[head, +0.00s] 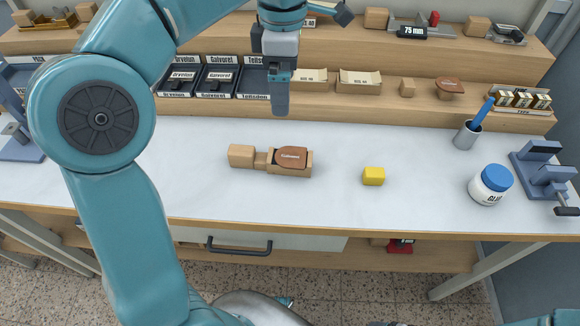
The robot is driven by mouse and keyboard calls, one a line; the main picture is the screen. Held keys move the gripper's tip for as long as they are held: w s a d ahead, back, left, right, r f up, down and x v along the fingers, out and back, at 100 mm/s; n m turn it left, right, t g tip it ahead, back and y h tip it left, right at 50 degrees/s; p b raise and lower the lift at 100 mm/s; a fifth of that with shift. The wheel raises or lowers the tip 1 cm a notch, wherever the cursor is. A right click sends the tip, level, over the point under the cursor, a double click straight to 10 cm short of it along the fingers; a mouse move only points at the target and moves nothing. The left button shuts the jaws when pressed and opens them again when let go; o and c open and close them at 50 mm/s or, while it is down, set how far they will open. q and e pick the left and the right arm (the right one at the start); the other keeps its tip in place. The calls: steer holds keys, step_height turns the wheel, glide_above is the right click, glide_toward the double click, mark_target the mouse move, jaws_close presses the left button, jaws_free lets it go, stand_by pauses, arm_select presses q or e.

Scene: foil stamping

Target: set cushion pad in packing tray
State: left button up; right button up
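A small yellow block (374,176), which may be the cushion pad, lies alone on the white bench top, right of centre. Black trays with name labels stand on the lower shelf, one marked Galvorel (217,80); I cannot tell whether one of these is the packing tray. My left gripper (281,104) hangs fingers down in front of the shelf, above and behind a wooden holder. Its fingers are seen edge-on, so their opening is hidden; no held object shows. My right gripper is not in view.
The wooden holder (245,156) carries a brown leather patch (291,157). A glue jar (490,185), a cup with a blue pen (467,135) and a grey clamp (545,170) stand at the right. The bench around the yellow block is clear.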

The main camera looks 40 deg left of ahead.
arm_select(q)
steer(key=d, duration=0.1)
steer(key=b, duration=0.4)
glide_above(292, 157)
step_height(292, 157, down, 11)
steer(key=shift+w, duration=0.1)
steer(key=shift+f, duration=0.55)
steer(key=shift+m, duration=0.3)
steer(key=shift+f+b, duration=0.65)
steer(key=shift+f, duration=1.9)
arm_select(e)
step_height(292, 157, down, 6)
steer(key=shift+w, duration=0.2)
arm_select(q)
steer(key=shift+a+f, duration=0.1)
steer(key=shift+f, duration=0.15)
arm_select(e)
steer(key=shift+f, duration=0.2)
arm_select(q)
steer(key=c, duration=1.2)
